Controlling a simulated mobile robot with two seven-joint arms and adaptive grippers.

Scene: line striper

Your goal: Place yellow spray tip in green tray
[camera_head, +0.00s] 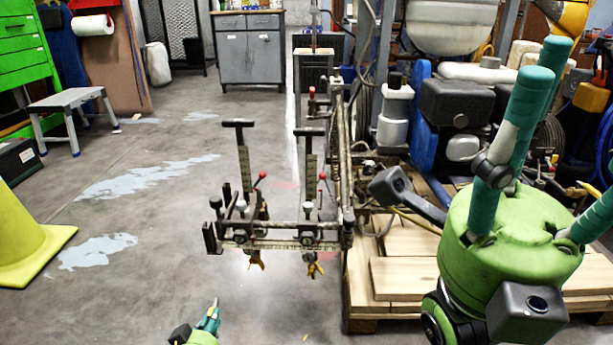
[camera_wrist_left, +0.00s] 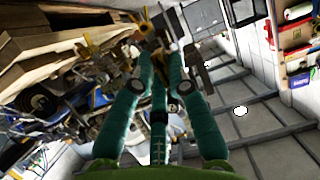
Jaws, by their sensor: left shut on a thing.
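Two yellow spray tips, one on the left (camera_head: 257,259) and one on the right (camera_head: 314,269), hang under the front bar of the line striper (camera_head: 285,235). My left gripper (camera_head: 214,308) is at the bottom of the head view, in front of and left of these tips. Its teal fingers are drawn together on a small thing that I cannot make out; the fingers also show in the left wrist view (camera_wrist_left: 158,75). My right gripper (camera_head: 560,130) is large at the right, its teal fingers spread and empty. I cannot make out a green tray.
A yellow-green cone (camera_head: 28,240) and a grey step stool (camera_head: 75,103) stand at left, near a green drawer cabinet (camera_head: 25,60). The floor between cone and striper is clear, with pale paint patches.

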